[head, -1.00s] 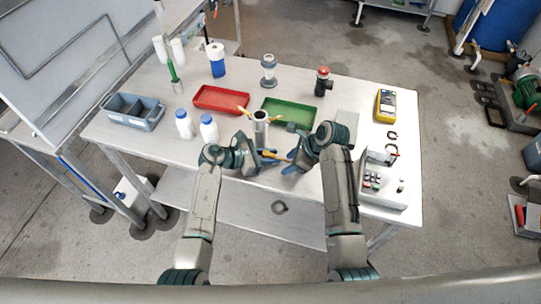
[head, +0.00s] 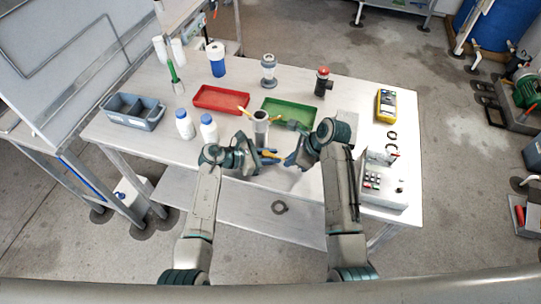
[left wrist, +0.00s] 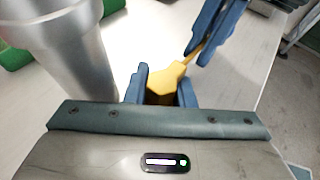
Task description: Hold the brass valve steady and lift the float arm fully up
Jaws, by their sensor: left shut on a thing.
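The brass valve (left wrist: 165,84) is a yellow block between the blue fingers of my left gripper (left wrist: 160,92), which is shut on it. In the head view my left gripper (head: 264,158) is in front of the steel cylinder (head: 261,130). The float arm (left wrist: 201,50) is a thin brass rod running from the valve up and right in the left wrist view. My right gripper (head: 287,160) is at the rod's outer end; its blue fingers also show in the left wrist view (left wrist: 222,28). Whether they are closed on the rod is unclear.
A red tray (head: 221,100) and a green tray (head: 289,112) lie behind the cylinder. White bottles (head: 209,128) stand to the left, a grey bin (head: 134,110) farther left. A control box (head: 384,184) and a yellow meter (head: 386,105) are on the right.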

